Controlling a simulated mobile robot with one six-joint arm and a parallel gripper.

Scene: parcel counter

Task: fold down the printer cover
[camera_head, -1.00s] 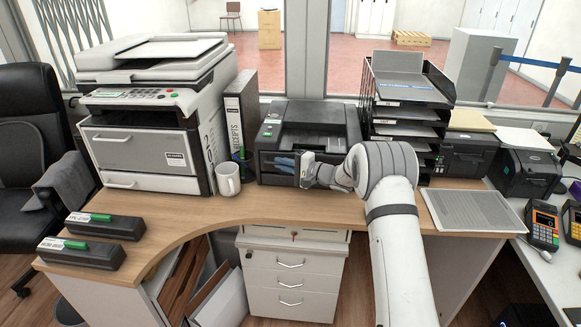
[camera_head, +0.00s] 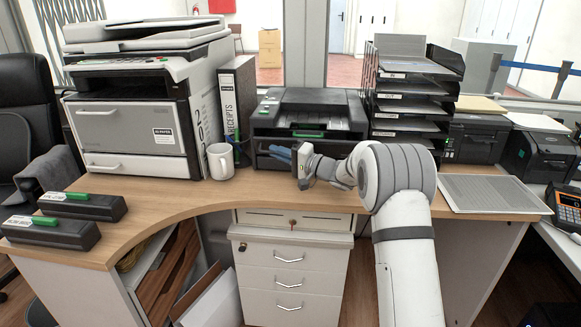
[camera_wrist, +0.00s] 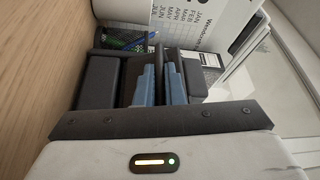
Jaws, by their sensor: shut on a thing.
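The black printer (camera_head: 330,98) stands at the middle of the desk, against the window side. A green strip shows in its front opening. My gripper (camera_head: 283,154) is at the lower front of the printer, with its blue fingers pointing left. In the wrist view the blue fingers (camera_wrist: 160,85) are close together, with a thin dark edge between them. It looks like part of the printer cover, but most of it is hidden. From these views I cannot tell the cover's exact angle.
A white mug (camera_head: 221,161) and a receipts binder (camera_head: 238,105) stand just left of the printer. A large copier (camera_head: 140,125) is further left. A letter-tray stack (camera_head: 408,100) stands close on the right.

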